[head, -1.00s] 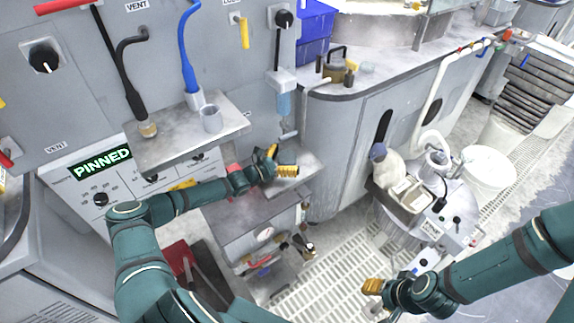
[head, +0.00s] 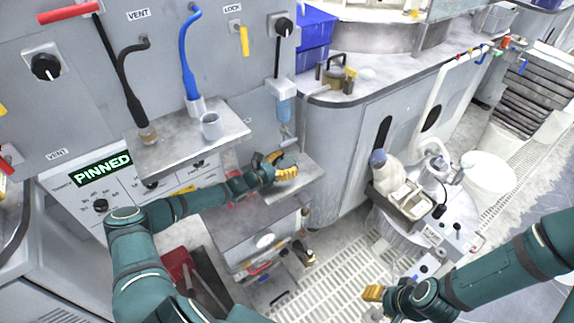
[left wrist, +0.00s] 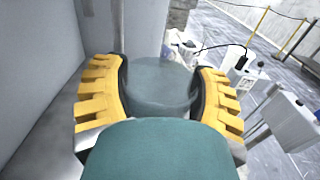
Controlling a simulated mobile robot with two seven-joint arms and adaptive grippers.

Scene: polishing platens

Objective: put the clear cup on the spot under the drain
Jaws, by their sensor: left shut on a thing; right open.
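My left gripper (head: 281,165) is shut on a smooth see-through object, the clear cup (left wrist: 160,85), which shows between the yellow fingers in the left wrist view. In the head view the cup is too small and hidden to make out. The gripper is just above or at a small grey ledge (head: 305,180) on the machine front. Above it hangs a filter with a blue bowl (head: 284,110), with a thin fitting below that looks like the drain. Whether the cup touches the ledge I cannot tell. My right gripper (head: 373,293) is open and empty over the floor grating.
A rounded grey cabinet (head: 345,150) stands close right of the ledge. A round-based machine (head: 410,205) and white bucket (head: 488,178) stand further right.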

